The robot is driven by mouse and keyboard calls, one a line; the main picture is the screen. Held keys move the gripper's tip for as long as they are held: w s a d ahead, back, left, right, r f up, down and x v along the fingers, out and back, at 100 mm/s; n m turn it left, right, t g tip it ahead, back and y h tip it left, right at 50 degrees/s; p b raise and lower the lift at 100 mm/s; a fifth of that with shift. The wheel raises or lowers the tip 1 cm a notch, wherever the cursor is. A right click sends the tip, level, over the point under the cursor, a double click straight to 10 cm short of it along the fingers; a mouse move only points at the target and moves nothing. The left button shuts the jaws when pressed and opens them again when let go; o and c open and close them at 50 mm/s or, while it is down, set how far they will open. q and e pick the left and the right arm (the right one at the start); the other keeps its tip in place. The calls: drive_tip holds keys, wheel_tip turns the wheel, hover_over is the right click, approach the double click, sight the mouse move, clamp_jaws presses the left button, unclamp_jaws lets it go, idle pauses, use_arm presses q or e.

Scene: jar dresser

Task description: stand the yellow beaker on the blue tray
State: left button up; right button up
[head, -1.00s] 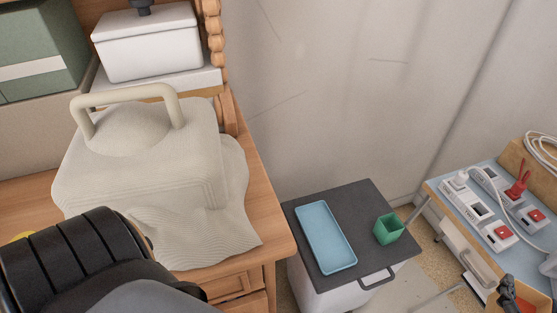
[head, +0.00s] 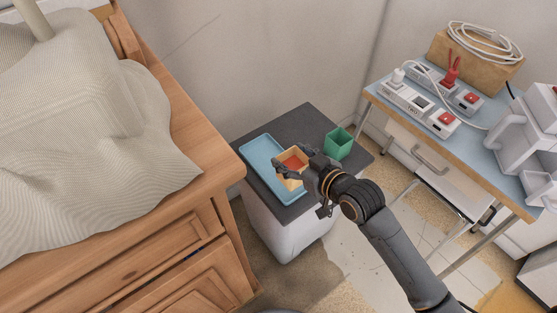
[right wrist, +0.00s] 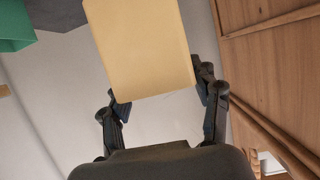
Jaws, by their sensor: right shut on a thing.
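The yellow beaker (head: 289,179) is in my right gripper (head: 294,170) in the head view, over the right part of the blue tray (head: 259,156). Its opening faces up and its inside looks orange-red. In the right wrist view the beaker (right wrist: 145,50) sits between the two fingers of my right gripper (right wrist: 163,105). I cannot tell whether its base touches the tray or hangs a little above it. The tray lies flat on a dark-topped white cabinet (head: 300,122). My left gripper is not in view.
A green cup (head: 339,143) stands on the cabinet top, right of the tray. A wooden dresser (head: 185,150) with a draped cloth (head: 95,130) is at left. A blue-topped table (head: 480,151) with power strips (head: 418,109) is at right.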

sight(290, 152)
drive_tip(key=w, duration=0.1)
drive_tip(key=w+a+f, duration=0.1)
drive_tip(key=w, duration=0.1)
drive_tip(key=w+f, duration=0.1)
drive_tip(key=shift+w+a, duration=0.25)
drive_tip(key=shift+w+a+f+b, duration=0.25)
drive_tip(key=shift+w+f, duration=0.45)
drive_tip(key=shift+f, duration=0.75)
drive_tip(key=shift+w+a+f+b, duration=0.15)
drive_tip(key=shift+w+f+b, duration=0.4)
drive_tip(key=shift+f, duration=0.95)
drive_tip(key=shift+w+a+f+b, duration=0.1)
drive_tip(key=shift+w+a+f, duration=0.1)
drive_tip(key=shift+w+f, duration=0.95)
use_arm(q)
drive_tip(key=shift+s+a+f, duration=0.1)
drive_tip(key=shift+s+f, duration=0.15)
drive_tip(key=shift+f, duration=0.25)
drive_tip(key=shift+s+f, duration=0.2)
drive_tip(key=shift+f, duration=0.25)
use_arm(e)
drive_tip(key=shift+s+f, duration=0.25)
drive_tip(key=shift+s, duration=0.05)
drive_tip(key=shift+f, duration=0.2)
drive_tip(key=o, duration=1.3)
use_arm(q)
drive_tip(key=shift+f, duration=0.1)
use_arm(e)
drive_tip(key=shift+r, duration=0.1)
